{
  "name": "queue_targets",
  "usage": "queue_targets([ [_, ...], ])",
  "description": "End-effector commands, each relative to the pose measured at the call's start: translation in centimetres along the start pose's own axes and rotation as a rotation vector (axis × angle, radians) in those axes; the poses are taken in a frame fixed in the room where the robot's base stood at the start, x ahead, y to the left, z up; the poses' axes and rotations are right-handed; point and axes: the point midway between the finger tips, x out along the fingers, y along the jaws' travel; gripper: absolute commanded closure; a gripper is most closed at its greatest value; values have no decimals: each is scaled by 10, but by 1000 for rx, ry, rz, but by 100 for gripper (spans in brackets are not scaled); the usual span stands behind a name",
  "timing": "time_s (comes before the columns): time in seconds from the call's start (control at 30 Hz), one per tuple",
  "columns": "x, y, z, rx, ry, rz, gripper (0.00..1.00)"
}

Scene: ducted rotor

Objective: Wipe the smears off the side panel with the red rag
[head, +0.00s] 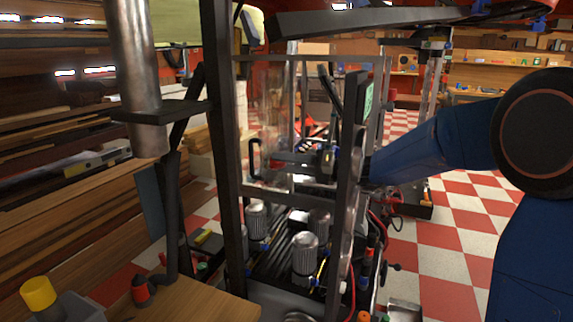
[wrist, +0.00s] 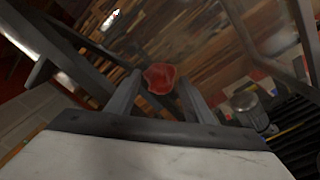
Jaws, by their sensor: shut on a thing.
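In the wrist view, my gripper (wrist: 160,92) is shut on the red rag (wrist: 160,77), which is bunched between the fingertips. Ahead of it lies a see-through area between dark frame bars, with wooden planks blurred behind; I cannot tell whether the rag touches the side panel. In the head view, my blue arm reaches in from the right to the dark machine frame (head: 235,200). The gripper end is largely hidden by the frame's right post there. The side panel shows nearly edge-on, and I cannot make out any smears.
Several grey ribbed cylinders (head: 305,255) stand inside the frame's lower part; one also shows in the wrist view (wrist: 248,108). A wooden tabletop (head: 185,300) is at the front left. Stacked planks (head: 60,210) line the left. Checkered floor (head: 450,235) lies open to the right.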

Motion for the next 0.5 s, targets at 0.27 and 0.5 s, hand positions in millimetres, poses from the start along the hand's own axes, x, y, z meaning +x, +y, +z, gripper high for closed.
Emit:
queue_targets([
  [0.27,5,0,0,0,0,1,70],
  [0.5,9,0,0,0,0,1,70],
])
